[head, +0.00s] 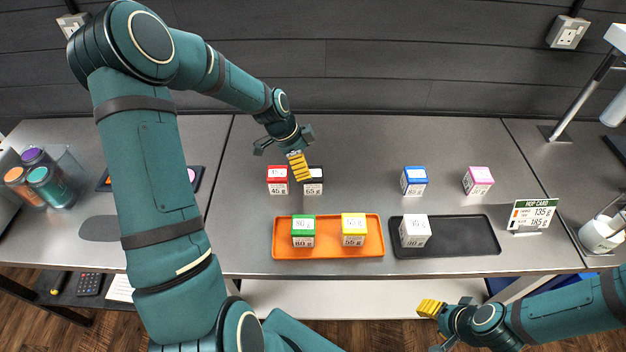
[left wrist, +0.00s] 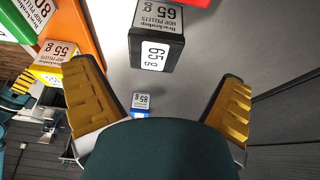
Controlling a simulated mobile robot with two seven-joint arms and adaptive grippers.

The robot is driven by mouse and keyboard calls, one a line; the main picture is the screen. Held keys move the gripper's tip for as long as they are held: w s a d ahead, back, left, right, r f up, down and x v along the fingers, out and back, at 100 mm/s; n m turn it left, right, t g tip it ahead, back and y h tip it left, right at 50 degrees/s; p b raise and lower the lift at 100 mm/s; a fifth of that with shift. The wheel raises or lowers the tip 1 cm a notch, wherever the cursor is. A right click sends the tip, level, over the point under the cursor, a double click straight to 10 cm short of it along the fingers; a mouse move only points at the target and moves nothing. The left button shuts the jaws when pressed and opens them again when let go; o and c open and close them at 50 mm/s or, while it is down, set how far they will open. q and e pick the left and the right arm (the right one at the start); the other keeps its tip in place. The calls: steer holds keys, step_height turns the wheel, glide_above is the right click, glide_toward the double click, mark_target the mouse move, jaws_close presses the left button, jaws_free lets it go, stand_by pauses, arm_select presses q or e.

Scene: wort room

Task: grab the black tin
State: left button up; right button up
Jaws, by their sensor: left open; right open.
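The black tin (head: 314,187) stands upright on the grey worktop, just right of the red tin (head: 277,181). Its white label reads 65 g, and it fills the upper middle of the left wrist view (left wrist: 157,42). My left gripper (head: 299,166) hangs just above and behind the black tin and hides part of its top. In the left wrist view its two yellow fingers (left wrist: 160,78) are spread wide, with the tin ahead of them and nothing between them. My right gripper (head: 431,309) is open and empty in front of the worktop's front edge.
An orange tray (head: 328,249) holds the green tin (head: 303,231) and yellow tin (head: 353,229). A black tray (head: 465,236) holds a white tin (head: 415,231). A blue tin (head: 414,181), pink tin (head: 478,181) and hop card (head: 532,215) stand to the right.

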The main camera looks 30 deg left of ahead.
mark_target(312, 173)
arm_select(q)
steer(key=x, duration=0.5)
steer(key=shift+s+d+f, duration=0.15)
steer(key=shift+s+d, duration=0.05)
steer(key=shift+d, duration=0.15)
steer(key=shift+w+d+f, duration=0.15)
steer(key=shift+w+f, duration=0.05)
steer(key=shift+f, duration=0.35)
steer(key=c, duration=1.3)
